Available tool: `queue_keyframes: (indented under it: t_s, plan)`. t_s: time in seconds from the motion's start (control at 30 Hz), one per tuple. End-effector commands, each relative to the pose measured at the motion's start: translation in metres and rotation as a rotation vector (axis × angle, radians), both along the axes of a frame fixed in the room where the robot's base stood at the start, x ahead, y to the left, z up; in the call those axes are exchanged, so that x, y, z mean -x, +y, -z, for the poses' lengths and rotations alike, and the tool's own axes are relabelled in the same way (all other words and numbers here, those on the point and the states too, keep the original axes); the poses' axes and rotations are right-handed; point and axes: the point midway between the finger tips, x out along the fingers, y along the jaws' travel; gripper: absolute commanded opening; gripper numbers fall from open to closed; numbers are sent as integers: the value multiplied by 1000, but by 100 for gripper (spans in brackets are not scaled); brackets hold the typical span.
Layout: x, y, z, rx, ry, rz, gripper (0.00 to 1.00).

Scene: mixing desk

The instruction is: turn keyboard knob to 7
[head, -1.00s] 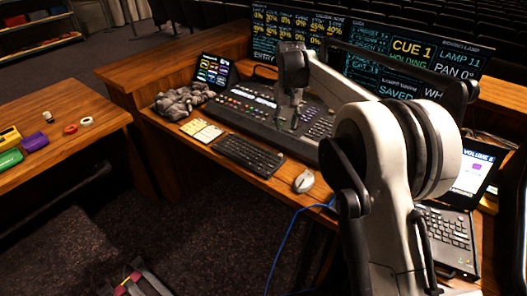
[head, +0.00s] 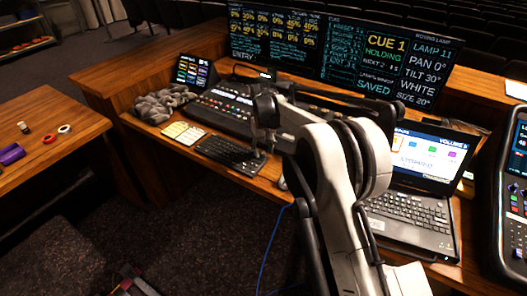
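The black keyboard (head: 222,149) lies on the wooden desk in front of the lighting console. The open laptop (head: 425,160) to the right shows "VOLUME" with a digit too small to read surely.
The lighting console (head: 225,108) stands behind the keyboard. A mixer (head: 515,195) stands at the far right.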

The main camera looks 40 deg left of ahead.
Motion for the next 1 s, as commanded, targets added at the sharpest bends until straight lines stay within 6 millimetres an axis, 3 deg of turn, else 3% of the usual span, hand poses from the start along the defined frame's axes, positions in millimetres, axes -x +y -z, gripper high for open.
queue_keyframes:
  t_s: [0.4, 0.7, 1.0]
  plan:
    - [0, 0, 10, 0, 0, 0, 35]
    - [0, 0, 9, 0, 0, 0, 0]
    - [0, 0, 10, 0, 0, 21, 0]
